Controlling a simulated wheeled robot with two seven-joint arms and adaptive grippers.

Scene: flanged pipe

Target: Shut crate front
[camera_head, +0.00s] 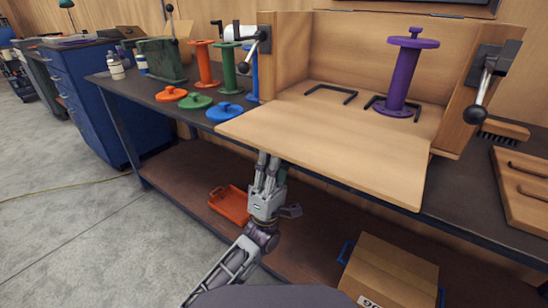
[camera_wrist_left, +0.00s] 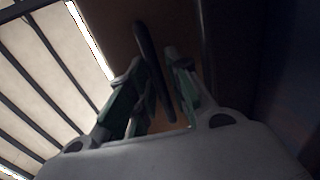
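The wooden crate (camera_head: 285,55) stands on the workbench with its front panel (camera_head: 335,145) folded down flat, jutting out past the bench edge. Inside stands a purple flanged pipe (camera_head: 403,75) on the crate floor. My left gripper (camera_head: 266,165) is under the front panel, pointing up; its fingertips are partly hidden by the panel. In the left wrist view, its two green-padded fingers (camera_wrist_left: 157,90) are apart, with a dark bar (camera_wrist_left: 150,62), seemingly a handle, between them. Whether they touch it is unclear. My right gripper is not in view.
Ball-knobbed latches flank the crate at left (camera_head: 250,52) and right (camera_head: 486,82). Orange (camera_head: 206,65) and green (camera_head: 228,70) pipes stand at left beside loose lids. The lower shelf holds an orange tray (camera_head: 230,206) and a cardboard box (camera_head: 390,272).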

